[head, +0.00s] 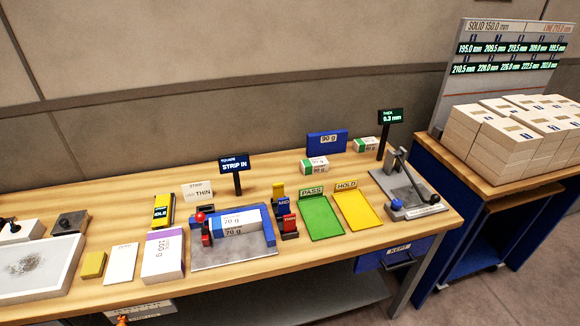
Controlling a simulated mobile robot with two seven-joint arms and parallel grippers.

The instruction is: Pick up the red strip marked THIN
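A small red strip (289,222) stands at the front of a short row of coloured strips on the wooden table, right of the blue squaring jig. Its label is too small to read. A blue strip (283,206) marked MID is just behind it, and a yellow strip (278,190) is behind that. A sign (197,190) behind the jig reads STRIP and THIN. Neither of my grippers can be made out in the head view.
The blue jig (269,229) holds white reams marked 70 g; a red-knobbed clamp (204,228) is at its left. Green PASS (318,217) and yellow HOLD (357,210) mats lie right of the strips. A display post (237,178) stands behind.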

